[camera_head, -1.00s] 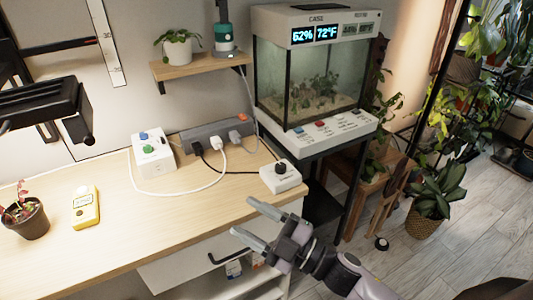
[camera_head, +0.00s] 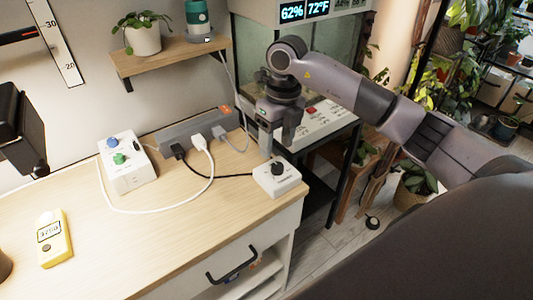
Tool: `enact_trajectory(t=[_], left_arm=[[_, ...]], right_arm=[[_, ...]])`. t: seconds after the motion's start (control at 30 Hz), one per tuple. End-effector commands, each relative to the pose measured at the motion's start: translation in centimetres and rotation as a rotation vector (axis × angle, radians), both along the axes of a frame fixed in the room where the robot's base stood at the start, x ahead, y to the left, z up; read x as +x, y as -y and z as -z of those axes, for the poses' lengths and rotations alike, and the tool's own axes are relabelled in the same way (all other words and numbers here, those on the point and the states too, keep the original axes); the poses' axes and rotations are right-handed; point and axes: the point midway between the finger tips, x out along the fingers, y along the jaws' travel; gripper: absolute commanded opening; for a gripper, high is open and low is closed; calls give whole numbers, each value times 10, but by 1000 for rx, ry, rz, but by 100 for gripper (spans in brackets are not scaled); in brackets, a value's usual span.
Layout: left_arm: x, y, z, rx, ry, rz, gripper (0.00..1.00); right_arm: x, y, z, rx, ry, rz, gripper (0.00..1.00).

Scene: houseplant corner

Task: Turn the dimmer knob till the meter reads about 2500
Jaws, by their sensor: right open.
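The dimmer is a small white box (camera_head: 291,184) with a black round knob (camera_head: 278,168) on top, near the right edge of the desk. A yellow meter (camera_head: 54,240) lies at the left of the desk. Its small display seems to read about 3750, but the digits are hard to make out. My right gripper (camera_head: 276,146) is open and points down just above and behind the knob. One finger hangs close to the knob; I cannot tell whether it touches. My left gripper is not in view.
A white box (camera_head: 128,167) with blue and green knobs stands left of a grey power strip (camera_head: 201,129) with plugged cables. A white cable loops over the desk (camera_head: 150,240). The terrarium (camera_head: 325,110) stands behind my right arm. The desk's front middle is clear.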

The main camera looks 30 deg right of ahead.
Motion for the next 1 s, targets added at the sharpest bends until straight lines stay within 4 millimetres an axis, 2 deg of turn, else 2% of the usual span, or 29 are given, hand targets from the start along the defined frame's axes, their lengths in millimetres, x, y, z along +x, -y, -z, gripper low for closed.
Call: enact_trajectory(t=[0.07,0.17,0.4,0.6,0.93,1.0], left_arm=[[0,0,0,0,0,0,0],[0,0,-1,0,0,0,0],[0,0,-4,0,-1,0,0],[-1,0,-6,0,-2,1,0],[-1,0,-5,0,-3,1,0],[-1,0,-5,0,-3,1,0]], right_arm=[[1,9,-3,-36,-1,15,58],[1,11,4,-48,-2,19,58],[0,8,41,-42,-4,17,58],[0,7,62,-42,-2,16,58],[1,6,66,-41,1,16,58],[1,6,66,-41,1,16,36]])
